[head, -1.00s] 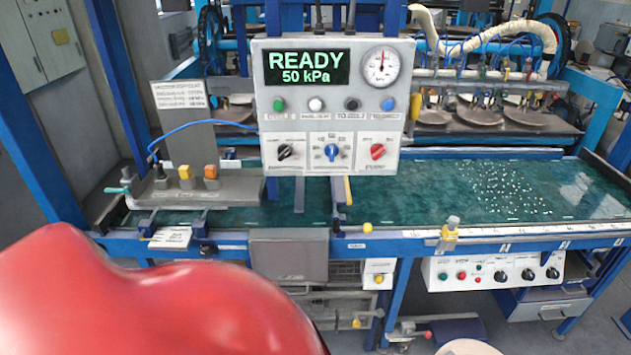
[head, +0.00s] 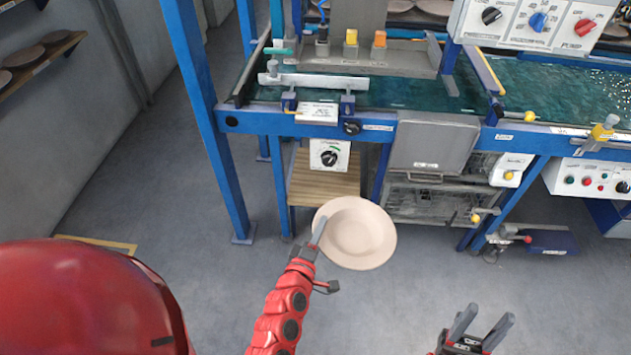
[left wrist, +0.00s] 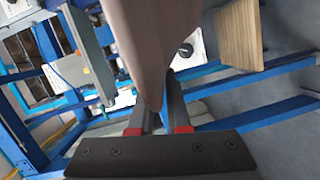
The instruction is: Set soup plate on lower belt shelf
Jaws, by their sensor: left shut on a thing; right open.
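A pale beige soup plate (head: 362,240) is held in the air before the machine's lower left part. My left gripper (head: 317,238) is shut on its left rim. In the left wrist view the plate (left wrist: 155,45) is seen edge-on, between the fingers (left wrist: 158,118). A low slatted wooden shelf (head: 305,190) is under the belt, behind the plate; the plate overlaps its front right part in the head view. The wooden shelf also shows in the left wrist view (left wrist: 238,35). My right gripper (head: 481,325) is open and empty at the bottom right.
A white box with a dial (head: 330,156) hangs above the wooden shelf. A blue post (head: 205,120) stands to the left, and a wire-basket unit (head: 430,203) to the right. The green belt (head: 400,92) runs above. The floor (head: 180,220) in front is clear.

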